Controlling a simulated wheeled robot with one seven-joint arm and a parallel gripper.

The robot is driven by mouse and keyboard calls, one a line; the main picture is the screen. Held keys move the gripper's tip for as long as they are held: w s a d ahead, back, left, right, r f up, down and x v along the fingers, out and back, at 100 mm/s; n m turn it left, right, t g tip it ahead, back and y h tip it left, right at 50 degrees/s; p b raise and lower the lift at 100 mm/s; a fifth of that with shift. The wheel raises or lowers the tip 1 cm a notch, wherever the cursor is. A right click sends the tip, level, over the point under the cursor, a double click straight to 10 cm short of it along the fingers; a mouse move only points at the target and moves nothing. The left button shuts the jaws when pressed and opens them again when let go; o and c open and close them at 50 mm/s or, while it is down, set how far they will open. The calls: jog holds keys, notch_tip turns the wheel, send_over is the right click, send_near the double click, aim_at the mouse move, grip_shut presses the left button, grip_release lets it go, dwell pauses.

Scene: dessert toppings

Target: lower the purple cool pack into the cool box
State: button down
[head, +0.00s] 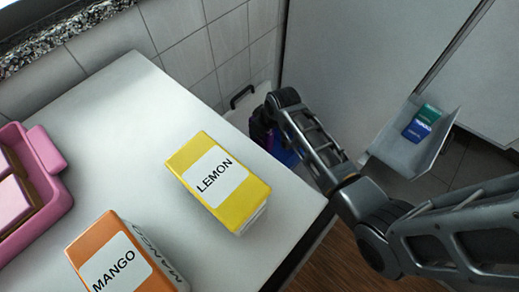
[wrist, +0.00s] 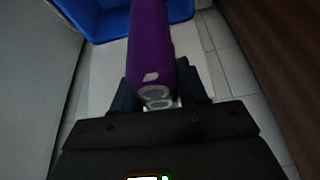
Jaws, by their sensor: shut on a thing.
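The purple cool pack (wrist: 149,45) stands out from my gripper (wrist: 158,92) in the wrist view, with its lower end between the two dark fingers. My gripper is shut on it. The cool box shows its blue inside (wrist: 98,22) at the top of the wrist view, and the pack's far end overlaps that blue area. I cannot tell how deep the pack reaches. In the head view the cool box (head: 285,152) stands low beyond the white counter, partly hidden by the counter and my arm. My gripper is mostly hidden there.
The white counter (head: 130,150) holds a yellow LEMON carton (head: 185,160), an orange MANGO carton (head: 95,235) and a pink tray (head: 50,190). A grey bin (head: 390,150) at right holds green and blue packs (head: 422,122). A black handle (head: 242,93) is near the wall.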

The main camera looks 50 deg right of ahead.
notch_tip(320, 180, down, 8)
jog(key=b, duration=0.7)
jog(key=shift+w+r, duration=0.1)
jog(key=shift+w, duration=0.2)
dwell(0.5)
notch_tip(320, 180, down, 15)
jog(key=b, duration=1)
dwell(1.6)
jog(key=shift+f+b, duration=1.25)
jog(key=shift+f, duration=0.2)
dwell(1.4)
